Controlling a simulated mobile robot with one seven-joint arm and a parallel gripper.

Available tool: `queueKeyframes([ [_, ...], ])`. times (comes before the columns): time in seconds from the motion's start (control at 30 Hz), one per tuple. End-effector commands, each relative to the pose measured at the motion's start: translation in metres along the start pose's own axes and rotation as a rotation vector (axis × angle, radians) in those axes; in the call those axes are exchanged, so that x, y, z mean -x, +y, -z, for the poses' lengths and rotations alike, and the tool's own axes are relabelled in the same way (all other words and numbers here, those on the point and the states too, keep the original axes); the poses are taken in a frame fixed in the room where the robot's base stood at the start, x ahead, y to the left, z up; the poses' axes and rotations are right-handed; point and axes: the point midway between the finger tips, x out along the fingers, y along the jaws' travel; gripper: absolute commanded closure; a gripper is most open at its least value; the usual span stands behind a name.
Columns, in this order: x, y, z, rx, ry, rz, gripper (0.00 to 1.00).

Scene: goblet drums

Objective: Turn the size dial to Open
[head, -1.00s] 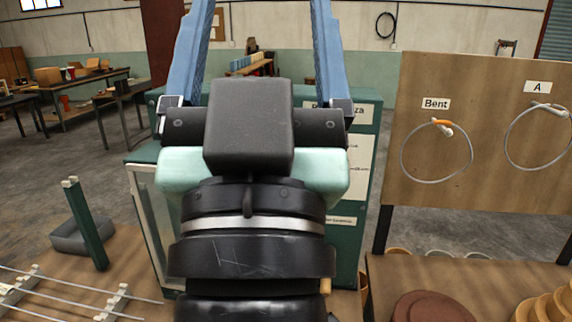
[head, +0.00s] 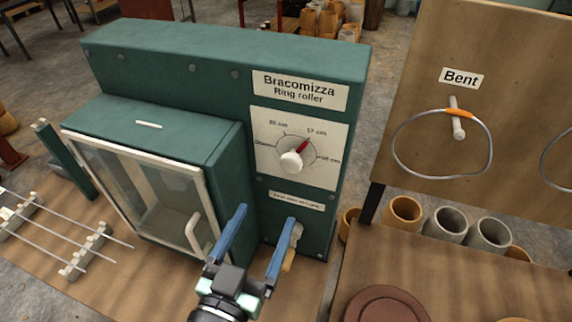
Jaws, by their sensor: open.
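The size dial (head: 292,161) is a white knob with a red pointer on a pale panel of the green ring roller (head: 215,45). Its red pointer aims up and right, near the 17 cm mark. Other marks read 25 cm at upper left, a cm size at lower right and a small word at left, too small to read surely. My gripper (head: 266,213) is open and empty, with two blue fingers pointing up. In the picture it is below the dial, in front of the machine's lower part, apart from the dial.
A glass-fronted door with a white handle (head: 193,234) is left of my gripper. A small lever (head: 292,240) sits by the right finger. A board with a "Bent" ring (head: 442,178) stands at right. Metal rods lie on the bench at left.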

Motion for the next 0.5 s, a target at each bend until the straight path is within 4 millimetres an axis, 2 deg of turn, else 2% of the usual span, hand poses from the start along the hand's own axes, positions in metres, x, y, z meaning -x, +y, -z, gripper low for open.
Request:
queueKeyframes([
  [0.03,-0.011,0.002,0.006,0.0,0.001,-0.006,0.18],
  [0.3,-0.065,0.002,0.007,0.0,0.002,-0.004,0.18],
  [0.5,-0.095,0.001,0.004,-0.001,0.001,-0.003,0.18],
])
